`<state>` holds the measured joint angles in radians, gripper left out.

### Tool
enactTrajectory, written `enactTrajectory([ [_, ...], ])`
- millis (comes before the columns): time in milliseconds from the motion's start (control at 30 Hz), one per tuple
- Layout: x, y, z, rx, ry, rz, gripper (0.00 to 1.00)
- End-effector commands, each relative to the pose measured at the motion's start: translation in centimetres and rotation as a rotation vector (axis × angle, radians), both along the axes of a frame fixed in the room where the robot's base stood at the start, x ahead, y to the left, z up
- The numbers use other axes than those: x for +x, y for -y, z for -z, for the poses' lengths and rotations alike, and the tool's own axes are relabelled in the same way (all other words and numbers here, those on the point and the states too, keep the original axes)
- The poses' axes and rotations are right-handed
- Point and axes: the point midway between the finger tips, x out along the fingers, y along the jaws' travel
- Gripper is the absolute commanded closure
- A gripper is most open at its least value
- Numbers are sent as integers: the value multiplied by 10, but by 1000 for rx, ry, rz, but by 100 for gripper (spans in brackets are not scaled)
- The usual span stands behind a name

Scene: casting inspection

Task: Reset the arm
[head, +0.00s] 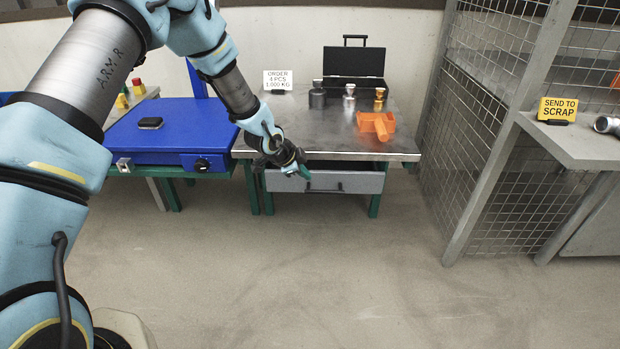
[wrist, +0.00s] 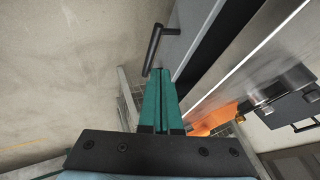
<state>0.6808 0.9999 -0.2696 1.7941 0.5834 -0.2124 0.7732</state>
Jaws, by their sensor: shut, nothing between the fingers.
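My arm (head: 95,65) reaches from the left of the head view towards the metal table. My gripper (head: 305,172) is in front of the table's front edge, beside the drawer (head: 345,182). In the wrist view its two green fingers (wrist: 162,75) lie together with nothing between them. The drawer's dark handle (wrist: 155,48) shows just beyond the fingertips in the wrist view. The drawer front stands out a little from under the tabletop, with a dark gap behind it. I cannot tell whether the fingers touch the drawer.
The metal table (head: 310,135) bears an open black case (head: 354,65), several metal weights, an orange scoop (head: 377,124) and an order sign (head: 278,80). A blue bench (head: 170,135) stands left. A mesh fence (head: 485,130) and scrap shelf (head: 580,145) stand right. The floor in front is clear.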

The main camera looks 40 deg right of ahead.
Motion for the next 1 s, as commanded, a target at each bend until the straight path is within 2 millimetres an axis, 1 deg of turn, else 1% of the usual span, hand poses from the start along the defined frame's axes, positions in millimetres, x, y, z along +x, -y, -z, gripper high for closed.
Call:
enactTrajectory([
  [33,0,-5,-8,-1,1,-1,100],
  [200,-3,-19,-27,-1,1,-2,100],
  [333,-5,-24,-33,0,0,0,100],
  [567,-4,-28,-36,2,-1,-6,100],
  [667,7,-44,-43,19,-12,-63,100],
  [767,30,-83,-61,57,-39,-197,100],
  [800,40,-106,-70,77,-57,-272,100],
  [867,54,-144,-85,106,-88,-400,100],
  [900,60,-172,-95,124,-112,-493,100],
  [967,67,-213,-110,147,-150,-637,100],
  [1000,69,-241,-120,158,-176,-733,100],
])
